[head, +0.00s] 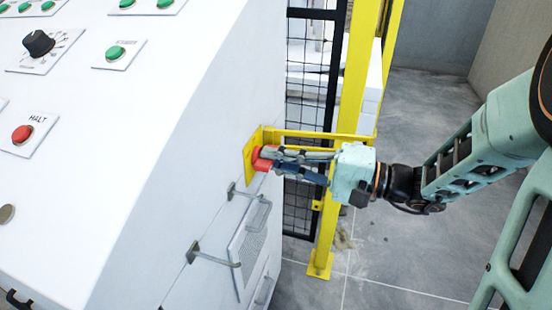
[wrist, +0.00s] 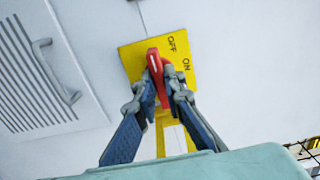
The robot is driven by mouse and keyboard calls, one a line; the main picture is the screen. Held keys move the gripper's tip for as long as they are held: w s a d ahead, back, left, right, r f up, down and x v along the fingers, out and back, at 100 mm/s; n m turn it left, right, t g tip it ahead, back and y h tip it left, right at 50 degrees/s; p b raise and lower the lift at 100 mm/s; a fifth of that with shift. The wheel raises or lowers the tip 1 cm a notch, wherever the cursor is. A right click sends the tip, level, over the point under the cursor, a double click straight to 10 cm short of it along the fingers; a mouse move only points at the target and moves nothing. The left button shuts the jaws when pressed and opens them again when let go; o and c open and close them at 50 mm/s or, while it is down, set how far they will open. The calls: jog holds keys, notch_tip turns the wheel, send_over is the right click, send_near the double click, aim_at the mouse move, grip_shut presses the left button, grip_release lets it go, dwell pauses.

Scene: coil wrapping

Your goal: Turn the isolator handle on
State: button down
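The isolator handle (head: 262,158) is red and sits on a yellow plate (head: 253,150) on the side of the white cabinet. In the wrist view the red handle (wrist: 154,62) stands nearly upright in the picture, tilted slightly left at its top. The yellow plate (wrist: 132,57) carries the words OFF and ON at its right, and the handle's pale mark is nearer OFF. My gripper (head: 274,160) reaches in from the right. In the wrist view its fingertips (wrist: 161,84) lie against both sides of the handle, shut on it. The handle's lower part is partly hidden between the fingers.
A yellow post (head: 353,80) and a yellow bar (head: 318,135) with black mesh fencing stand just behind my gripper. Metal handles (head: 217,258) stick out from the cabinet side below. The sloped panel has a red HALT button (head: 22,134). Grey floor is free at the right.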

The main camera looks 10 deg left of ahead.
jog(key=shift+r+m, duration=0.1)
jog(key=shift+m, duration=0.2)
jog(key=shift+m+p, duration=8.7)
jog(key=shift+p, duration=0.45)
jog(key=c, duration=2)
grip_release()
jog(key=shift+d, duration=0.1)
